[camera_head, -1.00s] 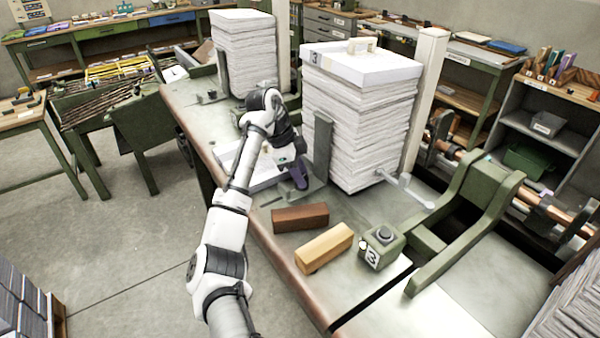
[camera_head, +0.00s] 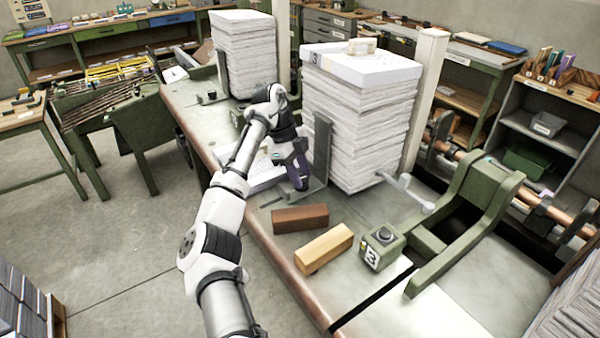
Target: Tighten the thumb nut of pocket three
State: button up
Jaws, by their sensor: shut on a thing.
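The tall paper stack of pocket three (camera_head: 355,125) stands on the bench, with a white board on top. A grey-green upright plate (camera_head: 322,148) stands against its left front side, on a flat metal foot (camera_head: 312,192). My gripper (camera_head: 300,184) points down at this foot, just left of the upright plate. Its dark purple fingers are shut at the foot, where the thumb nut sits. The nut itself is hidden between the fingers and too small to make out.
A dark brown block (camera_head: 300,218) and a light wood block (camera_head: 324,248) lie in front of the gripper. A green box marked 3 (camera_head: 383,248) stands to their right. A metal crank handle (camera_head: 408,190) sticks out right of the stack. A second paper stack (camera_head: 243,55) stands behind.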

jog(key=o, duration=1)
jog(key=v, duration=1.3)
jog(key=shift+r, duration=0.4)
jog(key=shift+w+a, duration=0.1)
